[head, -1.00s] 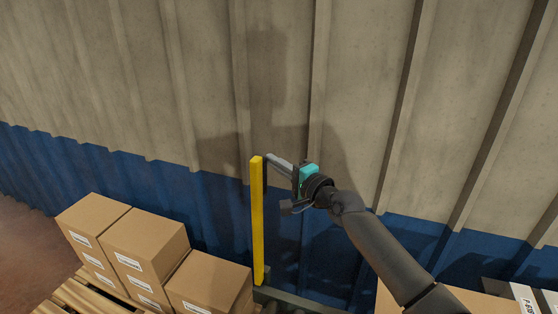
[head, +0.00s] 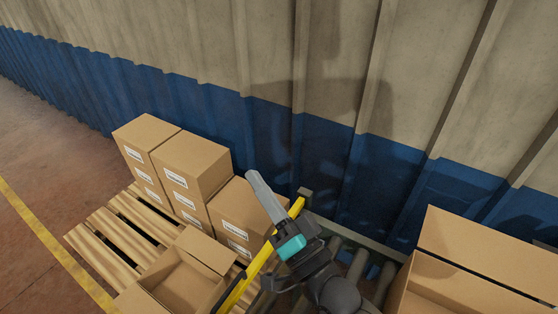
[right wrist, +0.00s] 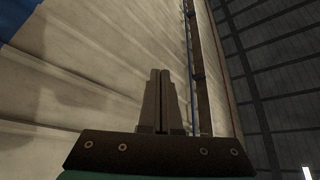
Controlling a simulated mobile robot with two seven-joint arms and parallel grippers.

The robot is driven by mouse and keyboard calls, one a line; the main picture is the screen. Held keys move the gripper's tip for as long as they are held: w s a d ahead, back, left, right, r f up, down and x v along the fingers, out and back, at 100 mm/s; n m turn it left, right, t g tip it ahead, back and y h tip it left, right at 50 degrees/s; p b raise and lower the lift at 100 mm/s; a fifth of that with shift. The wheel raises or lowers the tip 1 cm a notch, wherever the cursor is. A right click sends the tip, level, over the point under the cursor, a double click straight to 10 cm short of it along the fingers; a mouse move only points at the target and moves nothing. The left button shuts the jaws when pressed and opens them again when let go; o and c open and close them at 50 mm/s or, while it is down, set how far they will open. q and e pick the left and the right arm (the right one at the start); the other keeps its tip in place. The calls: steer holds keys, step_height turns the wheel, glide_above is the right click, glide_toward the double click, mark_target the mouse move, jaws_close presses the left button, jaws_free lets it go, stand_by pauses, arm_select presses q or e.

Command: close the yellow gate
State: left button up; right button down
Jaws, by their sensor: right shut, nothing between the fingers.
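The yellow gate (head: 258,261) is a long bar in the head view. It runs slantwise from near a dark post (head: 305,194) by the rollers down to the bottom edge, where its near end is cut off. My right gripper (head: 251,175) is shut and empty, and its grey fingers point up and left in the picture. Its body crosses in front of the bar and hides part of it; I cannot tell whether they touch. In the right wrist view the closed fingers (right wrist: 161,74) stand before the pale wall. My left gripper is not in view.
Stacked cardboard boxes (head: 190,170) stand on a wooden pallet (head: 98,238) to the left, with an open box (head: 185,280) nearer. A roller conveyor (head: 352,262) and another open box (head: 490,255) lie to the right. A corrugated wall (head: 200,100) closes the back.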

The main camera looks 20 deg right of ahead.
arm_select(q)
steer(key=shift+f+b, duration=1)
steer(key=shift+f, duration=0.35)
arm_select(e)
steer(key=shift+s+a+f+n+y, duration=0.35)
steer(key=shift+s+a+f+n, duration=0.25)
steer(key=shift+a+f, duration=0.15)
steer(key=shift+s+a+f+n+y, duration=0.35)
steer(key=shift+s+a+f+n, duration=0.25)
steer(key=shift+f, duration=0.25)
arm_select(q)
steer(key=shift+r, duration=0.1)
arm_select(e)
steer(key=shift+r, duration=0.1)
